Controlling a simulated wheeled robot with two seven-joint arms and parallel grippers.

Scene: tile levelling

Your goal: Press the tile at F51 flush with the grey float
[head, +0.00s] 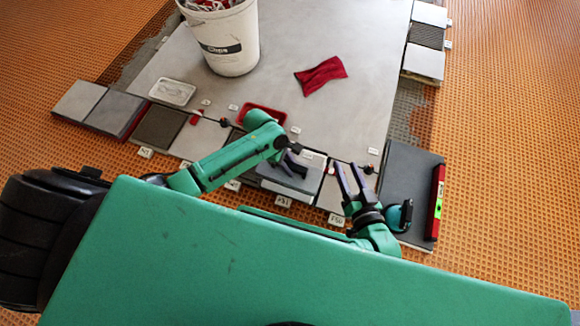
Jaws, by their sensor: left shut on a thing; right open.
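My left gripper (291,161) reaches in from the left and is shut on the grey float (290,183), which looks like a flat grey block at the tile row. The label that seems to read F51 (283,201) stands just in front of the float. The tile behind this label is mostly hidden by the float and gripper; I cannot tell whether the float touches it or how high it sits. My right gripper (351,180) is open and empty, to the right of the float, above the row near another label (337,220).
A white bucket (230,45), red cloth (320,75), white tray (172,92) and red tray (263,108) stand on the grey floor. A red level (437,202) lies on the dark slab (408,165) at right. Stacked tiles (80,100) lie left.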

